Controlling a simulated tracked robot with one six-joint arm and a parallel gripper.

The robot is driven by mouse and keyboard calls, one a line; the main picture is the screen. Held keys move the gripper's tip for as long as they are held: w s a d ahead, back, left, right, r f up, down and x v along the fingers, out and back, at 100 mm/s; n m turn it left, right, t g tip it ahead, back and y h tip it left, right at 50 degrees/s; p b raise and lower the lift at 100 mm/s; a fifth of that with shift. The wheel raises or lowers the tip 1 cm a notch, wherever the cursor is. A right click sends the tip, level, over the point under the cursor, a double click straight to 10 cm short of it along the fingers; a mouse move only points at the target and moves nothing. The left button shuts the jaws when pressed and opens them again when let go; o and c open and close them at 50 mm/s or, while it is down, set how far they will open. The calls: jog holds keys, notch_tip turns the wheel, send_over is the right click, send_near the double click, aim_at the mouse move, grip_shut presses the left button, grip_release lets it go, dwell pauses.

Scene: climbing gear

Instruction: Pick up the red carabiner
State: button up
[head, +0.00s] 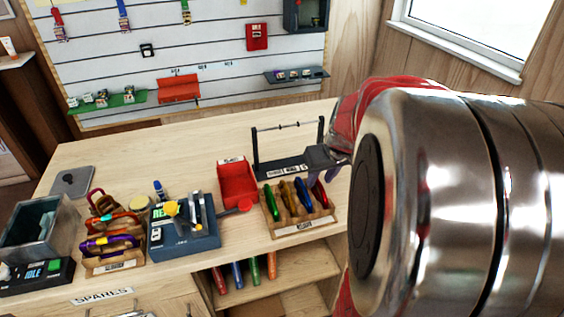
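A red carabiner (320,196) stands at the right end of a wooden rack (304,227) on the workbench. Green, orange and blue carabiners stand to its left in the same rack. My gripper (322,176) is a dark grey shape at the right, just above and behind the red carabiner in the picture. My large metal arm link covers much of the right side. The gripper's fingers are small and partly hidden, so I cannot tell whether they are open or touching the carabiner.
A black stand with a horizontal bar (287,128) rises behind the rack. A red tray (237,186) and a blue tool holder (184,238) stand to its left. Further left are a wooden box of gear (112,262) and a grey bin (40,232). More coloured pieces hang below the benchtop.

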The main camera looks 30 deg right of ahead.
aim_at(318, 182)
jog(key=shift+x, duration=1.55)
grip_shut()
